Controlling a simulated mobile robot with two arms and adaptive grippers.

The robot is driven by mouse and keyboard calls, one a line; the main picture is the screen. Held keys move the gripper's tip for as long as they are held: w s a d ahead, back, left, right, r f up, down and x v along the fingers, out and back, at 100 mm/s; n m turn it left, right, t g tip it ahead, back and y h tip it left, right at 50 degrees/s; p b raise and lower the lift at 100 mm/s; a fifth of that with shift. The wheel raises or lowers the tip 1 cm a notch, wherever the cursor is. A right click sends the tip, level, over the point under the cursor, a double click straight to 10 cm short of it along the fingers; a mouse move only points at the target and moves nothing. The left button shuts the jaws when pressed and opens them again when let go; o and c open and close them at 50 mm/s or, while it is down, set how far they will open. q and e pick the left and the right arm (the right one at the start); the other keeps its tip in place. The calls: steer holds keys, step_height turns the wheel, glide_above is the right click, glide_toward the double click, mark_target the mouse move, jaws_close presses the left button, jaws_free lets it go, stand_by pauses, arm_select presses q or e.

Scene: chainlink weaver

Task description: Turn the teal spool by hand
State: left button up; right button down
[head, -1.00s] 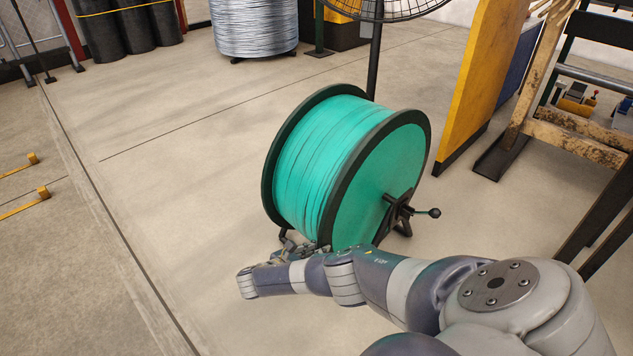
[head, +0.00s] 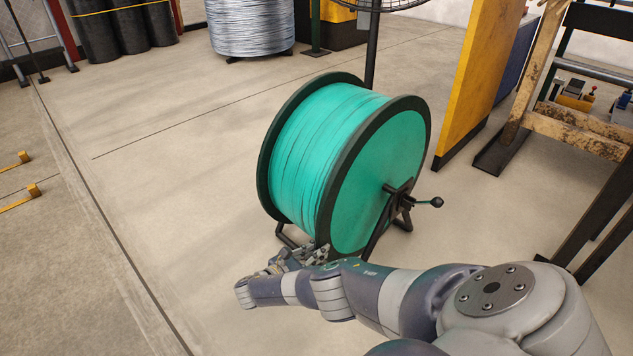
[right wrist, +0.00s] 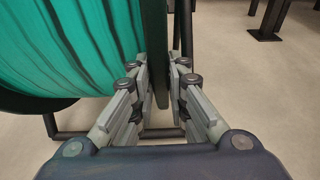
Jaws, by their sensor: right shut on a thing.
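The teal spool (head: 330,155) stands upright on a dark stand in the middle of the head view. It has dark rims, a teal side face and a small crank with a ball knob (head: 437,202) at its hub. My right gripper (head: 314,252) is at the low near part of the spool's near rim. In the right wrist view the teal winding fills the left side, and my right gripper's fingers (right wrist: 158,80) are shut on the dark rim (right wrist: 156,50), one on each side. My left gripper is not in view.
A tall yellow panel (head: 468,85) and a worn wooden frame (head: 575,138) stand to the right. A fan on a dark post (head: 372,50) is just behind the spool. A silver wire reel (head: 250,25) stands farther back. The floor left of the spool is clear.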

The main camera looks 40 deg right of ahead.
steer(key=shift+s+a+f, duration=0.15)
steer(key=shift+f, duration=0.2)
steer(key=c, duration=1.6)
jaws_free()
steer(key=shift+o, duration=0.2)
steer(key=shift+r, duration=0.1)
steer(key=v, duration=1.2)
